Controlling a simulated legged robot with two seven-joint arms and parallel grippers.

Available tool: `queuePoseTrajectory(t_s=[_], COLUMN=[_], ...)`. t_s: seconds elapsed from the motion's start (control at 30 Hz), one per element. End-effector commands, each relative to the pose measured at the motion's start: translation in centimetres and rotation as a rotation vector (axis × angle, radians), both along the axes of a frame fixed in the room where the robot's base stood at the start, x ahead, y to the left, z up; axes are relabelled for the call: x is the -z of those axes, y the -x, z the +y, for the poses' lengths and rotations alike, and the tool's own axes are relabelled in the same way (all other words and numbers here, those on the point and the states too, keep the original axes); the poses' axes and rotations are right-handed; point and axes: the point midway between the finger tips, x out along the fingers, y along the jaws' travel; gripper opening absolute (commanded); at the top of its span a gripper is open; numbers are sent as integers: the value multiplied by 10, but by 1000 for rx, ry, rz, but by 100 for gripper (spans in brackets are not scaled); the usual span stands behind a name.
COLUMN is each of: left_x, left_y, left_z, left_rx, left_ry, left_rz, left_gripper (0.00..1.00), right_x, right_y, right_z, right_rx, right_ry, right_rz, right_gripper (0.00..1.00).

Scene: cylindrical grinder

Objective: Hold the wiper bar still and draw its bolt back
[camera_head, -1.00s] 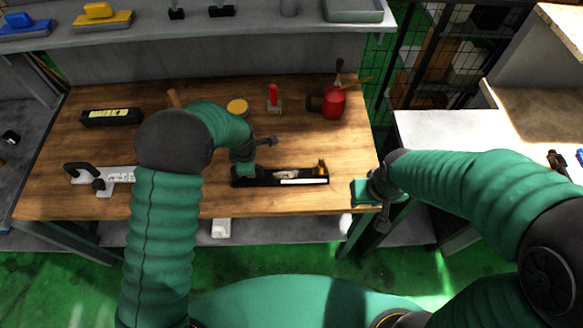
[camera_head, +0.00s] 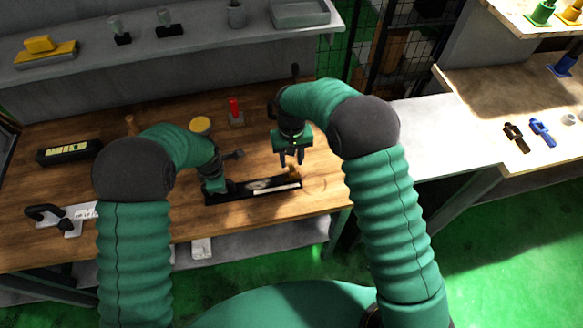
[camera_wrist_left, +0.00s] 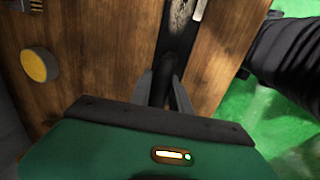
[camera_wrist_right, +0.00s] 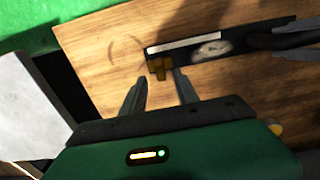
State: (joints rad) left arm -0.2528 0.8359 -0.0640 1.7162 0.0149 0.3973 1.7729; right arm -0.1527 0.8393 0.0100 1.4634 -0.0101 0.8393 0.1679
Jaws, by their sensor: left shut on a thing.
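The wiper bar (camera_head: 256,187) is a long black bar with a white strip, lying on the wooden table. My left gripper (camera_head: 213,184) is shut on the bar's left end; the left wrist view shows its fingers (camera_wrist_left: 163,92) on either side of the black bar (camera_wrist_left: 177,40). A brass-coloured bolt (camera_head: 294,172) stands at the bar's right end. My right gripper (camera_head: 291,160) is open just above that end. In the right wrist view the bolt (camera_wrist_right: 160,66) shows just beyond and between the open fingertips (camera_wrist_right: 159,79), with no visible grip on it.
A black box (camera_head: 68,151) and a white tool with a black handle (camera_head: 62,217) lie at the left. A grey shelf (camera_head: 200,62) runs along the back.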

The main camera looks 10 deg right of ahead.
Motion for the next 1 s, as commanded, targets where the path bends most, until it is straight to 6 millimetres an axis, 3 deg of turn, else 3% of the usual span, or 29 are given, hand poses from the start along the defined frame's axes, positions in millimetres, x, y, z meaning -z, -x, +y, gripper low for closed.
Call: queuePoseTrajectory(t_s=[0.1,0.23,0.57,0.87,1.0], left_x=[0,0,0,0,0], left_y=[0,0,0,0,0], left_z=[0,0,0,0,0], left_rx=[1,1,1,1,1], left_ry=[0,0,0,0,0], left_rz=[1,1,0,0,0], left_gripper=[0,0,0,0,0], right_x=[28,47,56,56,56], right_y=[1,0,-1,-1,-1], right_z=[0,0,0,0,-1], right_rx=[0,0,0,0,0], right_ry=[1,0,0,0,0], right_rz=[3,0,-2,-2,-2], right_gripper=[36,36,36,0,0])
